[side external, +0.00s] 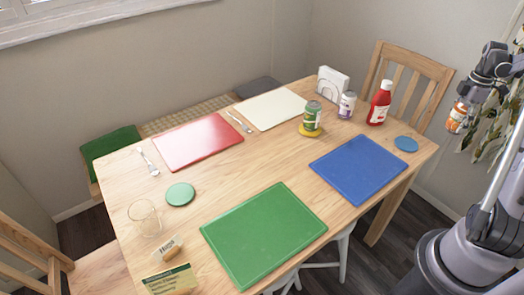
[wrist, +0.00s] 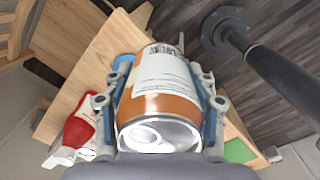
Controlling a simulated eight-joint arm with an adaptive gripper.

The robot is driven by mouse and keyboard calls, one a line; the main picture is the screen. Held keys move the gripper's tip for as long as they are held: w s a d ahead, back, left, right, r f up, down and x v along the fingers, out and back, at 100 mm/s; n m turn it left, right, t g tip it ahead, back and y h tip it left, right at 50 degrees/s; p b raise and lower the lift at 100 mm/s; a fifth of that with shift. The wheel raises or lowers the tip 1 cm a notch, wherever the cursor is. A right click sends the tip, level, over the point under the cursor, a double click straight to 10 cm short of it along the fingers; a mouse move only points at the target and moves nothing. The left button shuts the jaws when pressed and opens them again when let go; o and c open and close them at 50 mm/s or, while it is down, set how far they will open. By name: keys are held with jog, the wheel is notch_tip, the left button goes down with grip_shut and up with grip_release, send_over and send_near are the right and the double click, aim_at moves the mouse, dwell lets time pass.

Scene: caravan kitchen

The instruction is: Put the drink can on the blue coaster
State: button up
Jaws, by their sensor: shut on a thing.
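An orange-and-white drink can (side external: 457,118) is held in my gripper (side external: 468,96), up in the air off the right end of the table. In the wrist view the same can (wrist: 165,85) fills the space between the two fingers, its silver end towards the camera. The blue coaster (side external: 406,143) lies bare near the table's right corner, lower than the can and to its left. In the wrist view a small part of the blue coaster (wrist: 122,64) shows behind the left finger; the rest is hidden.
A red bottle (side external: 379,103), a white-and-purple jar (side external: 347,104) and a napkin holder (side external: 332,84) stand left of the coaster. A green can (side external: 312,115) sits on a yellow coaster (side external: 310,131). A blue placemat (side external: 358,169) is in front. A chair (side external: 412,70) stands behind.

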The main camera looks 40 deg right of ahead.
jog(key=shift+w+f, duration=0.1)
jog(key=shift+f, duration=0.75)
send_over(407, 143)
notch_tip(407, 143, down, 7)
jog(key=shift+f, duration=2.05)
jog(key=o, duration=1.4)
jog(key=shift+f, duration=0.15)
